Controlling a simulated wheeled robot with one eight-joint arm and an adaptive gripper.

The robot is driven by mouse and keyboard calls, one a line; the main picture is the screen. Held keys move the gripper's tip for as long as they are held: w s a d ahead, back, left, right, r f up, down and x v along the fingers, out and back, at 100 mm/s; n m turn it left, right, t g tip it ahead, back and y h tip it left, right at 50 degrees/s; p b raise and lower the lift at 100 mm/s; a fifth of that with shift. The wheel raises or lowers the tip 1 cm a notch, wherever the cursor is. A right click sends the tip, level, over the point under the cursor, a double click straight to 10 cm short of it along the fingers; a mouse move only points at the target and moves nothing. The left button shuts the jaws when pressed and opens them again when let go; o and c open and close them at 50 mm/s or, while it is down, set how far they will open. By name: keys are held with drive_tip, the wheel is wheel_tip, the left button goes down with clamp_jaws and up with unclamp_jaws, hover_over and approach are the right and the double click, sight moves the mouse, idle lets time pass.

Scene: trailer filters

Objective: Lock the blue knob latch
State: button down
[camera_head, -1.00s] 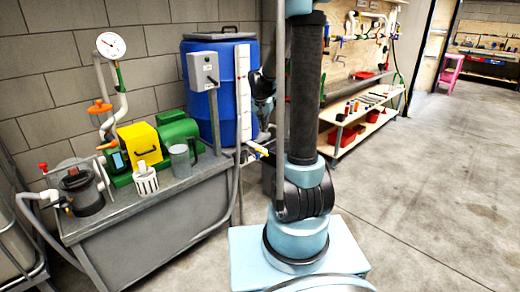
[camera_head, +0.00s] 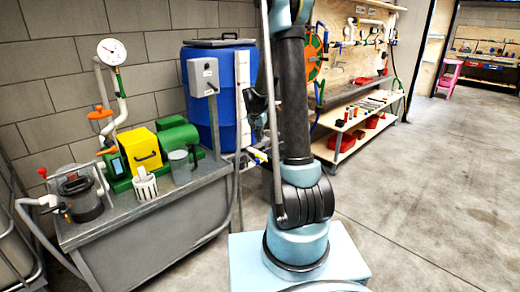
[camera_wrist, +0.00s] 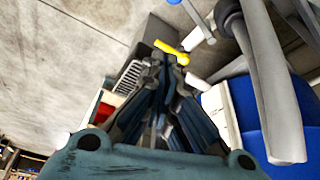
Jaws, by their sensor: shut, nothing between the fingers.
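I cannot make out a blue knob latch in either view. A lidded filter pot (camera_head: 82,196) with a dark body stands on the left end of the grey metal cart. My gripper (camera_wrist: 163,60) points away from the wrist camera with its dark fingers together and nothing visible between them. A yellow handle (camera_wrist: 168,47) shows just beyond the fingertips, apparently on the pipework by the blue barrel (camera_wrist: 274,105). In the head view, my gripper (camera_head: 257,112) is a dark shape in front of the blue barrel (camera_head: 228,90), right of the cart.
The cart (camera_head: 150,228) carries a yellow box (camera_head: 141,148), a green motor (camera_head: 178,137), a clear jug (camera_head: 181,166) and a pressure gauge (camera_head: 111,51). A grey switch box (camera_head: 203,76) stands before the barrel. A wooden workbench (camera_head: 352,125) is behind my arm. The floor at right is clear.

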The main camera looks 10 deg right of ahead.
drive_tip(key=x, duration=1)
drive_tip(key=shift+s+a+r, duration=0.1)
drive_tip(key=shift+s+a, duration=0.45)
drive_tip(key=shift+s, duration=0.3)
drive_tip(key=shift+s+a+r, duration=0.1)
drive_tip(key=shift+s+a, duration=0.45)
drive_tip(key=shift+s, duration=0.3)
